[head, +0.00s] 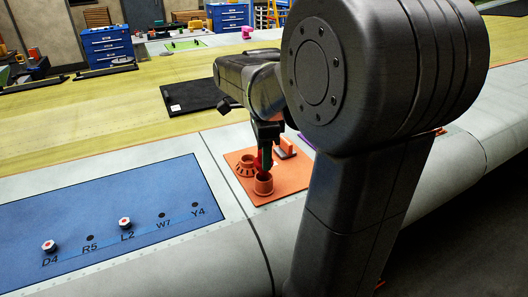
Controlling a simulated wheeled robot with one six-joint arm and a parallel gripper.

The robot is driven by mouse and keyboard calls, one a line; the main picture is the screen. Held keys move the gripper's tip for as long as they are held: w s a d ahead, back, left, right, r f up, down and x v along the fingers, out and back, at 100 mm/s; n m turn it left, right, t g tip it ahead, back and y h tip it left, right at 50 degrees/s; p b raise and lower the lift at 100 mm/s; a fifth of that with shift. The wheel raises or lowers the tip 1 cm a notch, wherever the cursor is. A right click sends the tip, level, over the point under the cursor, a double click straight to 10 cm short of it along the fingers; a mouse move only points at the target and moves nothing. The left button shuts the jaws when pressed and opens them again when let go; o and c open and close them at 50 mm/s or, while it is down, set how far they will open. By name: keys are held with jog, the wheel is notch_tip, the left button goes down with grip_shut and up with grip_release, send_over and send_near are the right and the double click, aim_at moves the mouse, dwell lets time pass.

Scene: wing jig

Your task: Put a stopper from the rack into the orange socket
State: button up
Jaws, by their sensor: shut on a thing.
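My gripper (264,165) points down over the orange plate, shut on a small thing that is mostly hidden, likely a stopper. A little red shows at the fingertips. Right below it stands a round orange socket (263,187), a short upright cup on the orange plate (290,184). The fingertips are at or just above its rim; I cannot tell whether the held thing touches it. Two white stoppers with red tops stand in the blue rack panel, one at D4 (49,246) and one at L2 (125,222).
The blue panel (110,253) has empty holes at R5, W7 and Y4. A flared orange ring (245,168) and an orange bracket (285,149) stand close to the socket. A black mat (190,96) lies behind. My arm hides much of the right side.

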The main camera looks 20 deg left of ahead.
jog(key=shift+f, duration=0.45)
jog(key=shift+f, duration=0.25)
jog(key=shift+f+b, duration=0.85)
jog(key=shift+f, duration=0.35)
dwell(0.5)
jog(key=o, duration=1.1)
jog(key=shift+c, duration=0.2)
jog(key=shift+r, duration=0.1)
notch_tip(320, 180, up, 14)
jog(key=shift+f, duration=0.1)
